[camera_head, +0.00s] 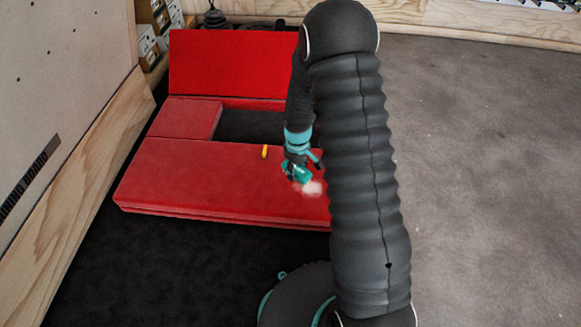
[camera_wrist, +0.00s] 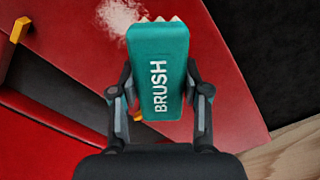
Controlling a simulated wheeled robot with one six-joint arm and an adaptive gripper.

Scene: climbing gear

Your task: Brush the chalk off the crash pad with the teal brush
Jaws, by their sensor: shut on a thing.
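My gripper (camera_head: 291,164) is shut on the teal brush (camera_wrist: 158,66), one finger on each side of its block. The brush has white lettering reading BRUSH, and pale bristle tips show at its far edge. In the head view the brush (camera_head: 298,172) is over the front right part of the red crash pad (camera_head: 200,180). A white chalk patch (camera_head: 312,188) lies on the pad close by the brush. In the wrist view the chalk (camera_wrist: 120,14) shows just beyond the brush's far left corner. I cannot tell whether the bristles touch the pad.
A small yellow-orange piece (camera_head: 264,152) stands on the pad, left of my gripper. The pad has a dark opening (camera_head: 250,126) and a raised red back panel (camera_head: 232,62). A wooden-edged wall runs along the left. Grey floor (camera_head: 480,170) is open on the right.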

